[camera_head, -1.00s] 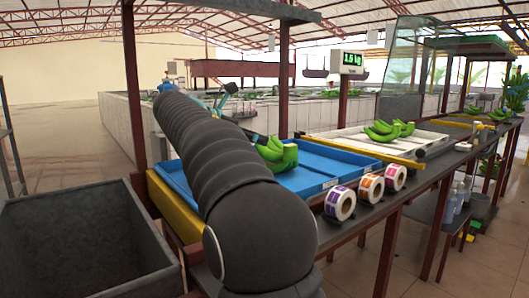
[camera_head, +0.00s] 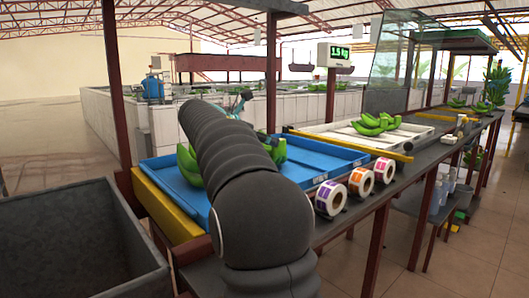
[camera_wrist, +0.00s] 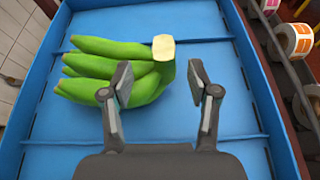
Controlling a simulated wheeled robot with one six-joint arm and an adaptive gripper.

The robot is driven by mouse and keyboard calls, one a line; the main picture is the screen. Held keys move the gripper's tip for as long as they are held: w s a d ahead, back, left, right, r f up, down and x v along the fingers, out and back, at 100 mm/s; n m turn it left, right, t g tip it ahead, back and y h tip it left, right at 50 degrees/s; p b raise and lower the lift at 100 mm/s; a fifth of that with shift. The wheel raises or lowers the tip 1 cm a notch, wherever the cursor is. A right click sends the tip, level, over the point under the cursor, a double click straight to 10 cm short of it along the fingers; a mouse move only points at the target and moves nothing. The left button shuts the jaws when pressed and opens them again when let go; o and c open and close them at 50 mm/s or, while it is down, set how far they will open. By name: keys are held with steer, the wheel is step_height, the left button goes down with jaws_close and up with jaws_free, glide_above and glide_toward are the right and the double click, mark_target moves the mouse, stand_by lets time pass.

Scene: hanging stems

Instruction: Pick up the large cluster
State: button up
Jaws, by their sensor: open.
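A green banana cluster (camera_wrist: 110,68) lies in the blue tray (camera_wrist: 200,20) in the wrist view, its fingers pointing left and its pale cut crown (camera_wrist: 163,48) at the upper right. My gripper (camera_wrist: 160,82) is open and empty, its fingertips on either side of the cluster's stem end in the picture. Whether they touch it I cannot tell. In the head view green bananas show on the left (camera_head: 189,166) and right (camera_head: 277,149) of my arm in the blue tray (camera_head: 320,160). My arm hides the gripper there and whether these are one cluster.
A white tray (camera_head: 410,138) behind holds more bananas (camera_head: 375,123). Label rolls (camera_head: 330,198) line the tray's right side. A scale display (camera_head: 339,51) stands on a post. A grey bin (camera_head: 80,240) is at the lower left.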

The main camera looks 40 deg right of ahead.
mark_target(278, 155)
steer(key=x, duration=0.4)
steer(key=shift+s+d, duration=0.2)
steer(key=shift+s, duration=0.1)
jaws_close()
steer(key=shift+r, duration=0.15)
